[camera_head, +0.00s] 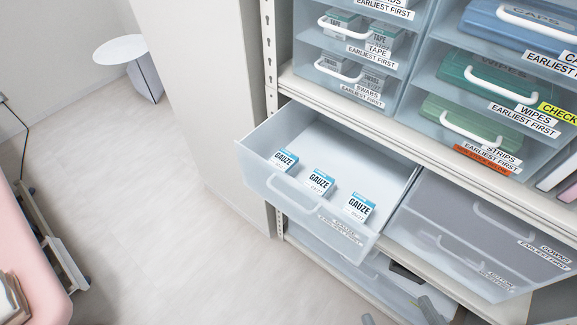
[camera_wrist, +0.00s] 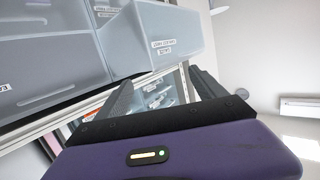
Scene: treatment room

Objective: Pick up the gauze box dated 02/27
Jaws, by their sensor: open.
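Three small white-and-blue gauze boxes stand in a row in an open, pale translucent drawer (camera_head: 335,152): a left box (camera_head: 283,161), a middle box (camera_head: 319,182) and a right box (camera_head: 359,206). Each has a date line under the word GAUZE, too small to read surely, so I cannot tell which is dated 02/27. My gripper (camera_wrist: 163,88) is open and empty in the wrist view, its two dark fingers apart. Grey finger tips seem to show at the bottom edge of the head view, below the drawer and apart from the boxes. The wrist view shows no gauze box clearly.
Shelves above hold bins of tape (camera_head: 377,50), swabs, wipes (camera_head: 490,77) and strips. Closed gown and cotton drawers (camera_head: 480,225) are right of the open drawer. A pink padded bed (camera_head: 30,250) is at left. A round white table (camera_head: 120,50) stands far back. The floor between is clear.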

